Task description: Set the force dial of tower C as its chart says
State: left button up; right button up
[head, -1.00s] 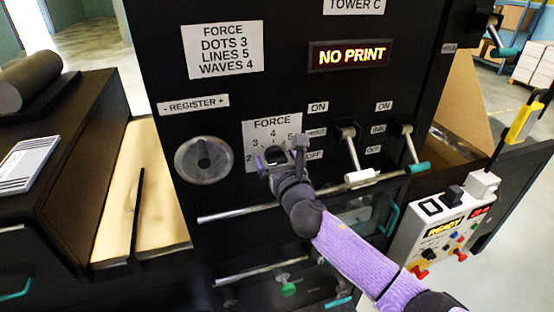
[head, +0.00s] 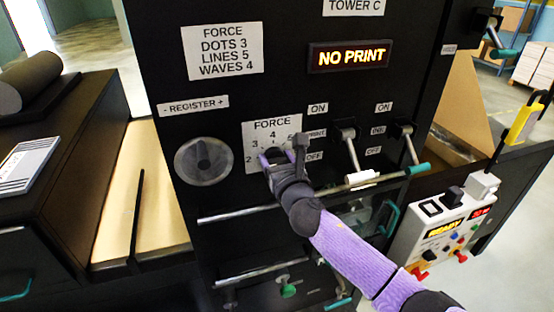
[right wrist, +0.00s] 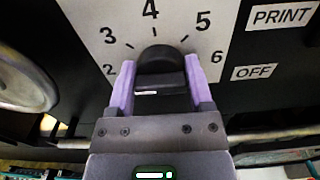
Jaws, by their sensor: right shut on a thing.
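The force dial (right wrist: 160,62) is a dark knob on a white scale plate (head: 256,133) with numbers from 2 to 6. My right gripper (head: 272,158) is at the dial in the head view and hides most of it. In the right wrist view its purple fingers (right wrist: 158,85) stand on both sides of the knob, shut on it. The knob's top lies below the 4; I cannot tell for sure which number it points at. The chart (head: 222,52) reads dots 3, lines 5, waves 4. The tower C sign (head: 354,6) is at the top. My left gripper is out of view.
A display (head: 348,56) reads NO PRINT. The round register knob (head: 204,160) is left of the dial. Two levers (head: 350,145) are to the right. A metal bar (head: 250,211) runs below the dial. A control box (head: 440,228) at right reads READY.

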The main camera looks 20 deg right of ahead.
jog(key=m, duration=0.7)
jog(key=shift+d+f, duration=0.1)
jog(key=shift+d, duration=0.05)
jog(key=m, duration=0.6)
jog(key=shift+f, duration=0.1)
jog(key=m, duration=0.6)
jog(key=shift+d+f+m, duration=0.1)
jog(key=shift+m, duration=0.3)
jog(key=m, duration=0.6)
jog(key=shift+f+m+p, duration=0.2)
jog(key=shift+m+p, duration=0.1)
jog(key=shift+p, duration=0.1)
